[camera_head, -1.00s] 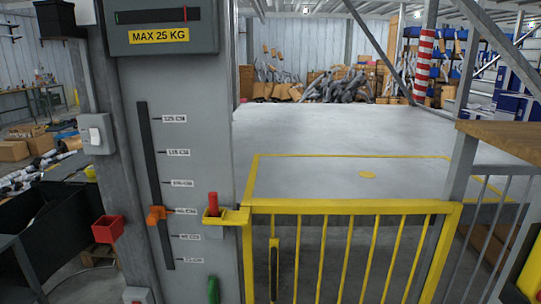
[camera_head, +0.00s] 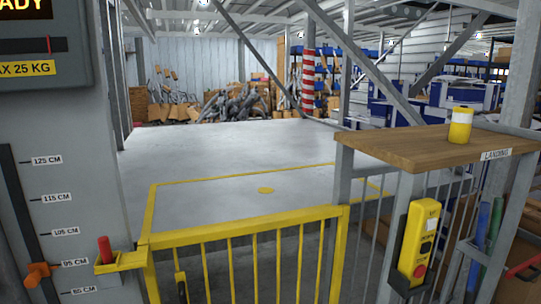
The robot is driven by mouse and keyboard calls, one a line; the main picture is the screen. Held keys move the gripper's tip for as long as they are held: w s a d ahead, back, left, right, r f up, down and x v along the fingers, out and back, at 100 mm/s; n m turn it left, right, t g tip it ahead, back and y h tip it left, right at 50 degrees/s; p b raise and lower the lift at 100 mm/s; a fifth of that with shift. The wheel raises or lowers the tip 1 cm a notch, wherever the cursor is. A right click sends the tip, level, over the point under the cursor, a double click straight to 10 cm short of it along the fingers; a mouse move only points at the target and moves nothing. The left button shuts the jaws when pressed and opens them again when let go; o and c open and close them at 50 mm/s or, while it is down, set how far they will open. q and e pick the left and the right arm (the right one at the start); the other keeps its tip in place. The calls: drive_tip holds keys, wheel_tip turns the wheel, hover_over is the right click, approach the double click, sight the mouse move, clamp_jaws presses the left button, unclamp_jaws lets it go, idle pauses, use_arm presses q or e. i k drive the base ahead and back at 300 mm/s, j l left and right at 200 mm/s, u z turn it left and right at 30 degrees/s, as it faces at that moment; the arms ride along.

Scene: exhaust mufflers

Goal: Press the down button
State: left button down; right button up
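A yellow control box (camera_head: 416,240) hangs upright on the grey post below the wooden shelf, at the right. It has a white label near its top, dark lettering in its middle and a round red button (camera_head: 420,271) low on its face. The lettering is too small to read, so I cannot tell which button is the down button. Neither of my grippers is in view.
A yellow gate (camera_head: 245,226) with a red-topped latch (camera_head: 104,250) closes off the marked grey platform (camera_head: 230,190). A grey height-scale column (camera_head: 75,150) with an orange pointer (camera_head: 37,273) stands left. A yellow can (camera_head: 460,126) stands on the wooden shelf (camera_head: 400,150).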

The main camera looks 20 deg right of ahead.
sight(425, 248)
drive_tip(key=k+z, duration=0.15)
drive_tip(key=z, duration=1.4)
drive_tip(key=k+j, duration=0.05)
